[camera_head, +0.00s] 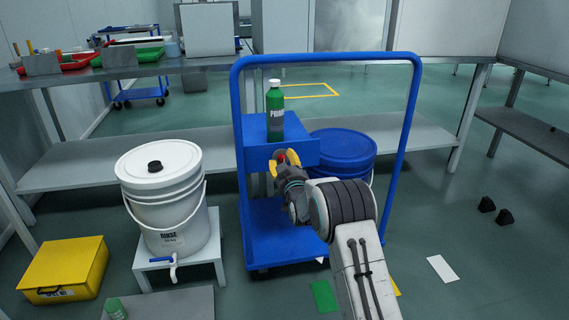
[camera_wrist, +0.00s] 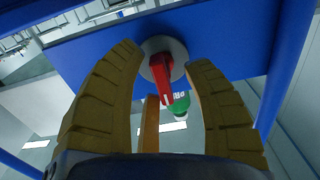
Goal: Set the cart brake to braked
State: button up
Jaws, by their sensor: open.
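The blue cart (camera_head: 239,105) stands in the middle of the head view, with a tall push handle. On the front of its upper blue box is a round grey disc (camera_wrist: 178,47) with a red lever (camera_wrist: 160,75). The lever points downward in the wrist picture; only a bit of red shows in the head view (camera_head: 281,158). Any brake markings are not readable. My gripper (camera_wrist: 164,60) is open, with its yellow fingers on either side of the lever and apart from it. It also shows at the box front in the head view (camera_head: 283,163).
A green bottle (camera_head: 275,112) stands on the cart's box, and a blue-lidded bucket (camera_head: 342,146) is behind my arm. A white rinse bucket (camera_head: 160,205) on a stand and a yellow box (camera_head: 65,268) are at left.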

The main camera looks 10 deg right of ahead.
jog(key=s, duration=1.2)
dwell(0.4)
dwell(0.3)
jog(key=s+r+g+p, duration=0.3)
jog(key=s+r+p, duration=0.3)
jog(key=r+p, duration=0.5)
jog(key=s+r+g+p, duration=0.3)
jog(key=s+r+p, duration=0.3)
jog(key=r+p, duration=0.45)
jog(key=s+r+g+p, duration=0.4)
jog(key=s+r+p, duration=0.6)
jog(key=s, duration=0.5)
jog(key=s+r+g+p, duration=0.4)
jog(key=s+r+p, duration=0.6)
jog(key=s, duration=0.5)
jog(key=shift+s+r+g+p, duration=0.2)
jog(key=shift+r+g+p, duration=0.15)
jog(key=shift+r, duration=0.45)
